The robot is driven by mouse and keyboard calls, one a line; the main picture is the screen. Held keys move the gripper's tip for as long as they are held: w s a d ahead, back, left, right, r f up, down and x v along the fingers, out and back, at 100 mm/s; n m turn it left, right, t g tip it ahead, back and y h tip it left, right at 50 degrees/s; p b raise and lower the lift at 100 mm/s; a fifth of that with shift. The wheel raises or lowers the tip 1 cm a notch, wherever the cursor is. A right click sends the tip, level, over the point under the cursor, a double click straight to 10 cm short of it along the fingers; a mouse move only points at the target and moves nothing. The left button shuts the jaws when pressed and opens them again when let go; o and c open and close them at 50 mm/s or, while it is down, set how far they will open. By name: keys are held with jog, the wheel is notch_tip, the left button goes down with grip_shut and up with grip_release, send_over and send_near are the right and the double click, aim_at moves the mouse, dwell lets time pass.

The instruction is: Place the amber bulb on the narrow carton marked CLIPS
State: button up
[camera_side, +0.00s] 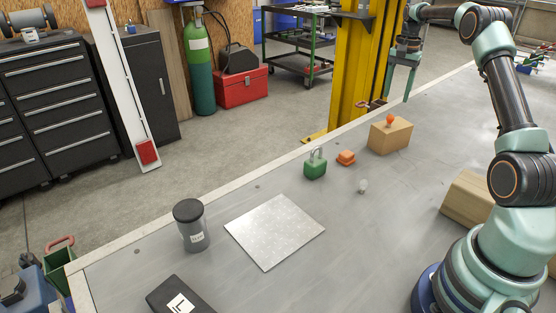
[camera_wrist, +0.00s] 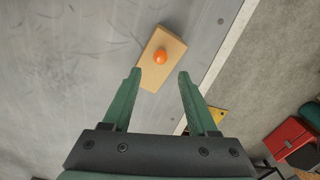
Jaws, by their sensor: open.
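The amber bulb (camera_side: 390,119) stands on top of a small tan carton (camera_side: 392,139) towards the far edge of the table. No marking is legible on this carton. In the wrist view the bulb (camera_wrist: 160,58) lies just beyond the gap between the fingertips, over the carton (camera_wrist: 171,44). My gripper (camera_side: 396,98) is open and empty, with its fingers pointing down, above the bulb and apart from it. Both fingers (camera_wrist: 159,73) show clearly in the wrist view.
A larger tan box (camera_side: 466,196) is partly hidden by my arm. A metal plate (camera_side: 274,232), a dark-lidded jar (camera_side: 191,228) and a black box (camera_side: 180,299) lie farther left.

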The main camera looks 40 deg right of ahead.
jog(key=a+r+n+t, duration=0.1)
jog(key=a+r+n, duration=0.4)
jog(key=a, duration=0.6)
jog(key=a+r+n+t, duration=0.1)
jog(key=a+r+n, duration=0.2)
jog(key=a+r, duration=0.55)
jog(key=s+a+f+n+t, duration=0.1)
jog(key=s+a+f+n, duration=0.2)
jog(key=s+a, duration=0.3)
jog(key=s+a+f+n+t, duration=0.2)
jog(key=s+a, duration=0.4)
jog(key=a, duration=0.5)
jog(key=f+n, duration=0.1)
jog(key=n, duration=0.1)
jog(key=shift+s+a+f+n, duration=0.2)
jog(key=shift+a+f+n, duration=0.1)
